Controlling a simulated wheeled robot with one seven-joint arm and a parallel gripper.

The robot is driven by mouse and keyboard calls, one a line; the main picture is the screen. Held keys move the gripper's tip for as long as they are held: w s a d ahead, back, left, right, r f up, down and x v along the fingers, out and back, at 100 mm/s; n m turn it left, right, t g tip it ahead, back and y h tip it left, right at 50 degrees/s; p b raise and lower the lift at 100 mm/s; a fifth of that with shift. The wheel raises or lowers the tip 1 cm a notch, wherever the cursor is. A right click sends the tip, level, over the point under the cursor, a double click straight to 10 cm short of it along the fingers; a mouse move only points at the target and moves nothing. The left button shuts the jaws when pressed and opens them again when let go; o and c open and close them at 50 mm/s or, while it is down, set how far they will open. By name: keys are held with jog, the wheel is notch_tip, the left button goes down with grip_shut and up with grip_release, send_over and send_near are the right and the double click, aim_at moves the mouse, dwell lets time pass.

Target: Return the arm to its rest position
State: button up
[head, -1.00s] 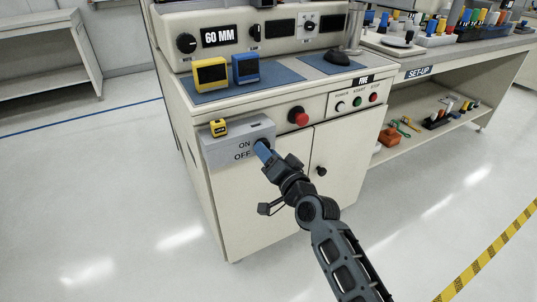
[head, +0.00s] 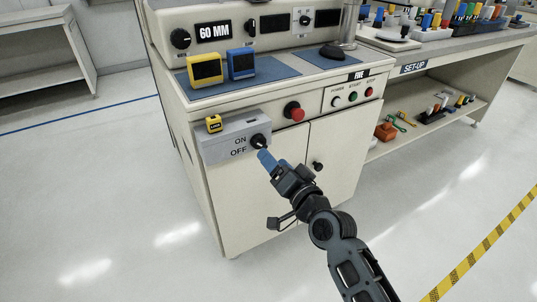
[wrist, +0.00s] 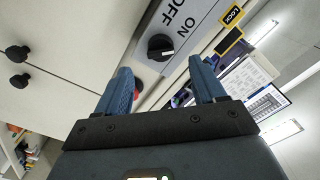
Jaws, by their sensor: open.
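My gripper (head: 265,158) is in front of the grey switch box on the cabinet front, close to its black rotary knob (head: 258,141). In the wrist view my gripper (wrist: 165,88) shows two blue fingers spread apart with nothing between them. The knob (wrist: 160,47) lies beyond the fingertips, clear of both, beside the printed ON and OFF. The grey switch box (head: 222,148) carries a yellow lock tag (head: 214,123) on top. My arm reaches up from the lower right of the head view.
The cabinet top holds a yellow block (head: 205,70) and a blue block (head: 241,63) on a blue mat. A red button (head: 294,111) is on the cabinet's upper front. The SET-UP bench (head: 440,62) stands at right. Open floor (head: 110,210) lies at left.

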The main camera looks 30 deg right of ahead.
jog(key=shift+s, duration=1)
jog(key=s+a+f+n+g, duration=0.1)
jog(key=s+n, duration=0.1)
jog(key=s, duration=0.9)
jog(key=s+a+f+n+g, duration=0.1)
jog(key=s+n, duration=0.1)
jog(key=s, duration=0.8)
jog(key=s+a+f+n, duration=0.1)
jog(key=s+a+n, duration=0.1)
jog(key=s, duration=0.9)
jog(key=s+a+r+n+g, duration=0.1)
jog(key=s+r+n, duration=0.2)
jog(key=s+r, duration=0.5)
notch_tip(320, 180, up, 11)
jog(key=s+p, duration=0.2)
jog(key=p, duration=1)
